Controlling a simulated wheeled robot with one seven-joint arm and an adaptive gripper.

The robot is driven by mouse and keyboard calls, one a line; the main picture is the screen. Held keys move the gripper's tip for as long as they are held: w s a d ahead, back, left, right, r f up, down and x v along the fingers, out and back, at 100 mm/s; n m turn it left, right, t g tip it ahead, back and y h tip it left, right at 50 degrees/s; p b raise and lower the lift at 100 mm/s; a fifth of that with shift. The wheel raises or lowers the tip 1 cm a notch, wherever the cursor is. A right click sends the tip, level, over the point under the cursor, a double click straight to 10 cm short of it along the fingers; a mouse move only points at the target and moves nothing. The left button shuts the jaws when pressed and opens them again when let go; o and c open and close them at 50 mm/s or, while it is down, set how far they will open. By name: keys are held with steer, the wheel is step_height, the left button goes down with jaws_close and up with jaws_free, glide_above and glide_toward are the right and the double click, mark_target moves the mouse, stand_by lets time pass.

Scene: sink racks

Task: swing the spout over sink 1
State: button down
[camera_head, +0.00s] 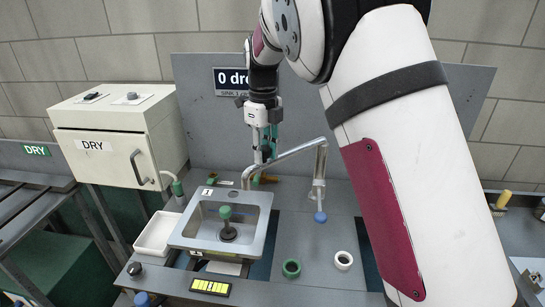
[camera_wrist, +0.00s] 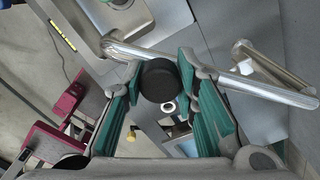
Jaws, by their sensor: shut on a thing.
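The spout (camera_head: 285,153) is a bent metal pipe. Sink 1 (camera_head: 185,233) is a metal basin labelled 1, with a green-topped dark stopper (camera_head: 227,226) inside. My gripper (camera_head: 265,155) points down behind the sink's back right corner. In the wrist view, its green-padded fingers (camera_wrist: 162,95) are shut on a dark round knob (camera_wrist: 159,78) at the spout pipe (camera_wrist: 250,86). The knob hides part of the pipe.
A white tray (camera_head: 153,240) and a DRY box (camera_head: 130,150) stand left. A sign panel (camera_head: 200,110) is close behind my gripper.

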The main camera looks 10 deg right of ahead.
steer(key=shift+w+a, duration=0.2)
steer(key=shift+w, duration=0.15)
steer(key=c, duration=1.3)
jaws_free()
steer(key=shift+r, duration=0.1)
step_height(320, 180, up, 12)
steer(key=shift+f, duration=0.1)
